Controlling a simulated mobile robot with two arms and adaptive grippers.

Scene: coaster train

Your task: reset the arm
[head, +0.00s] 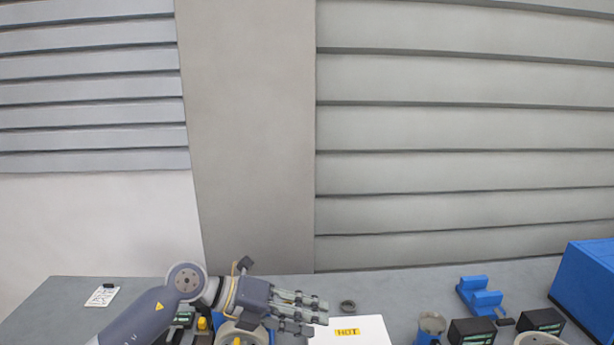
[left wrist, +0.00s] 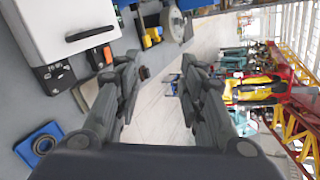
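My left gripper (head: 300,312) reaches in from the left over the grey table (head: 395,290) in the head view, its fingers pointing right towards a white box with a yellow HOT label (head: 347,333). In the left wrist view the same gripper (left wrist: 155,85) has its two fingers spread apart, with floor and the table edge between them and nothing held. The white box (left wrist: 60,25) also shows in the left wrist view, left of the fingers. My right gripper is not in either view.
A white card (head: 102,296) lies at the left. The back wall is panelled.

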